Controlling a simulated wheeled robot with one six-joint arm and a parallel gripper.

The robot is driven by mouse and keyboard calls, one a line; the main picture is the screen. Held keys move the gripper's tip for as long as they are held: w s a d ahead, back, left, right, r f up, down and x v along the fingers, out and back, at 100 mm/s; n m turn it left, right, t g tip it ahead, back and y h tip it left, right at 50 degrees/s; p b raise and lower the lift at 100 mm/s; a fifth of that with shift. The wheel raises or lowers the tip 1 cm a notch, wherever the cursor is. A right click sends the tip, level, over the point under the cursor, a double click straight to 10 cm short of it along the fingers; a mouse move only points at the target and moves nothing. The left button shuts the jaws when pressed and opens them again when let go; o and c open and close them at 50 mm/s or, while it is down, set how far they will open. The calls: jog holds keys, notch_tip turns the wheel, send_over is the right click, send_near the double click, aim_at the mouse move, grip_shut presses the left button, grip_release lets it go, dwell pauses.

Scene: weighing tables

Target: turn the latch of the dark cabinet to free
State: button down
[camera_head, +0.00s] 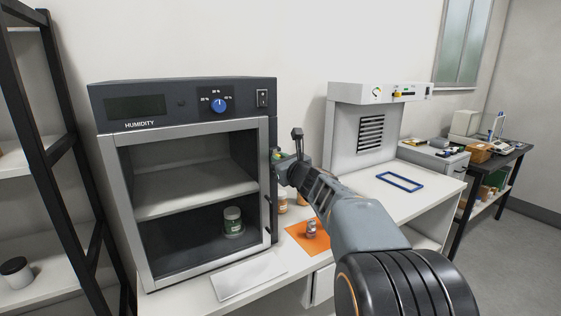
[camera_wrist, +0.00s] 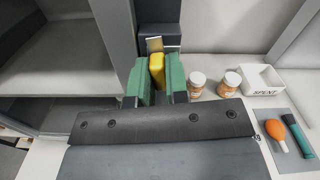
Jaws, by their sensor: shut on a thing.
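The dark cabinet (camera_head: 181,100), marked HUMIDITY, stands on the white table at the left with a grey-framed front. In the wrist view its grey edge (camera_wrist: 113,30) rises left of my gripper. My gripper (camera_head: 285,168) is at the cabinet's right side. In the wrist view its green fingers (camera_wrist: 157,82) are shut on a yellow piece (camera_wrist: 156,66), which looks like the latch. Behind the piece is a dark block with a small metal plate (camera_wrist: 154,44). The head view hides the latch behind my gripper. I cannot tell how far it is turned.
A jar (camera_head: 233,222) stands inside the cabinet. Orange jars (camera_wrist: 197,84) and a white SPENT tray (camera_wrist: 263,80) stand right of my gripper. An orange mat (camera_head: 308,236) and a white panel (camera_head: 248,276) lie in front. A blue frame (camera_head: 400,181) lies further right.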

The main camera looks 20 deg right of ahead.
jog(key=shift+m, duration=0.8)
jog(key=c, duration=1.1)
grip_release()
jog(key=s, duration=0.4)
jog(key=s+d, duration=0.1)
jog(key=s, duration=0.8)
jog(key=shift+s+d+b, duration=0.25)
jog(key=shift+s+b, duration=0.1)
